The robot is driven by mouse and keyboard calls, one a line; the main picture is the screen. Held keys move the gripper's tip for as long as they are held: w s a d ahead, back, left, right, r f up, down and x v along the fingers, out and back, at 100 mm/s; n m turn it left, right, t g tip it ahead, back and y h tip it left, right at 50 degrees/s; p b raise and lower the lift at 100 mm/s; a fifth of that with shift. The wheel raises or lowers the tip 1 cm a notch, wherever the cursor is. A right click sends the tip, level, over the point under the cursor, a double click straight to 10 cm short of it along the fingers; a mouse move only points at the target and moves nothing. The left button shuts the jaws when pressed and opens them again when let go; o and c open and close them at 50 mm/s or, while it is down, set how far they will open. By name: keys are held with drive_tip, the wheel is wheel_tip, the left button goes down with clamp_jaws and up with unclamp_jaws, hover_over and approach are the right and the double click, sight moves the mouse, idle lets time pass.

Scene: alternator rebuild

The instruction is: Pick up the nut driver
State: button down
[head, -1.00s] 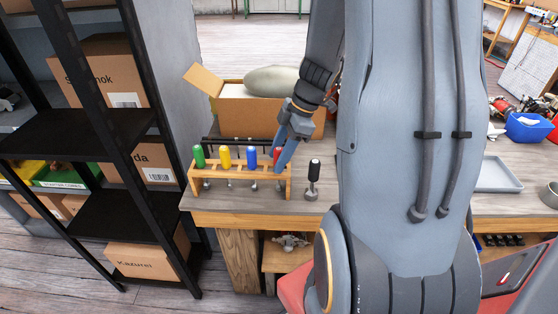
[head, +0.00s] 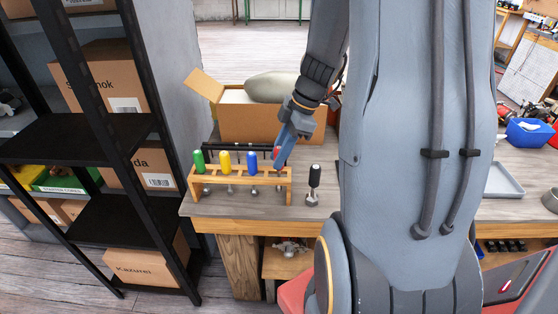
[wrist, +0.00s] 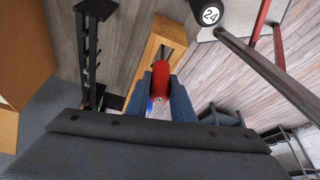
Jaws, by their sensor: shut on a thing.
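The red-handled nut driver (wrist: 160,78) is between the two fingers of my gripper (wrist: 162,95) in the wrist view, with its marked end facing the camera. In the head view the red handle is mostly hidden by my gripper (head: 281,157), at the right end of the wooden rack (head: 215,179). My gripper is shut on the red handle. Whether the shaft is still in the rack I cannot tell. Green (head: 199,161), yellow (head: 225,161) and blue (head: 251,160) drivers stand upright in the rack.
A black-handled tool (head: 314,180) stands upright just right of the rack; its top marked 24 (wrist: 209,15) shows in the wrist view. An open cardboard box (head: 245,121) is behind. A black shelf (head: 90,138) stands left. Bare bench (head: 235,208) lies in front.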

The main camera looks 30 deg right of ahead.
wheel_tip(320, 180, up, 16)
drive_tip(key=b, duration=0.2)
drive_tip(key=shift+b, duration=0.4)
drive_tip(key=c, duration=2.1)
unclamp_jaws()
clamp_jaws()
